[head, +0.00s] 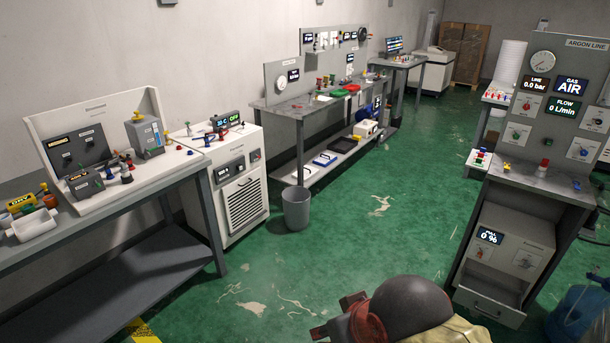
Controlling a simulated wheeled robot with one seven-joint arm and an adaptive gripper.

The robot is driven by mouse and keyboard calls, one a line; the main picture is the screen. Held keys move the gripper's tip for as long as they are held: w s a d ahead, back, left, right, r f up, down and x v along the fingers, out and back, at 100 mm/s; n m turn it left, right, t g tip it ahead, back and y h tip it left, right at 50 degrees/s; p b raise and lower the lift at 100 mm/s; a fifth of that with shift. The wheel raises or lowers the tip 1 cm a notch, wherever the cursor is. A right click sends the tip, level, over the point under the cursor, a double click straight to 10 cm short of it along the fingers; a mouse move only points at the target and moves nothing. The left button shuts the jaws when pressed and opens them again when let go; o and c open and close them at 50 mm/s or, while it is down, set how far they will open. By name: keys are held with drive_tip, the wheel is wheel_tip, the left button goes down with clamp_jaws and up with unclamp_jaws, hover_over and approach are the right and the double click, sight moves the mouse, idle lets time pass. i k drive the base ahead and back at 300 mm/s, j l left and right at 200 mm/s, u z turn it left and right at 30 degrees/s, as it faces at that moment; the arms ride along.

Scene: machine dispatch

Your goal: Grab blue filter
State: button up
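I cannot pick out the blue filter with certainty. Small blue items show on and under the far workbench (290,106), among them a blue item (376,101) at its right end and a blue-edged tray (325,159) on its lower shelf. They are too small to identify. At the bottom centre, a dark dome with reddish parts is probably my own arm. The reddish parts (338,319) may belong to my gripper, but no clear fingertips show. They are far from the benches, over the floor. I cannot see whether anything is held.
A left bench (190,168) carries instrument boxes. A white cabinet (240,190) and a grey bin (296,208) stand beside the far workbench. An argon panel stand (545,135) with an open drawer (490,290) is at right. The green floor (400,200) between is clear.

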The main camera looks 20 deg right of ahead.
sight(324, 160)
drive_tip(key=i+l+z, duration=0.75)
drive_tip(key=i+z, duration=0.6)
drive_tip(key=i, duration=1.85)
drive_tip(key=i+l, duration=0.1)
drive_tip(key=i, duration=2.1)
drive_tip(key=i+l+u, duration=0.2)
drive_tip(key=i+u, duration=0.3)
drive_tip(key=i, duration=0.15)
drive_tip(key=i+l+u, duration=0.5)
drive_tip(key=i, duration=0.15)
drive_tip(key=i+l+u, duration=0.95)
drive_tip(key=l, duration=0.5)
drive_tip(key=j, duration=0.4)
drive_tip(key=i+j, duration=0.1)
drive_tip(key=j, duration=0.3)
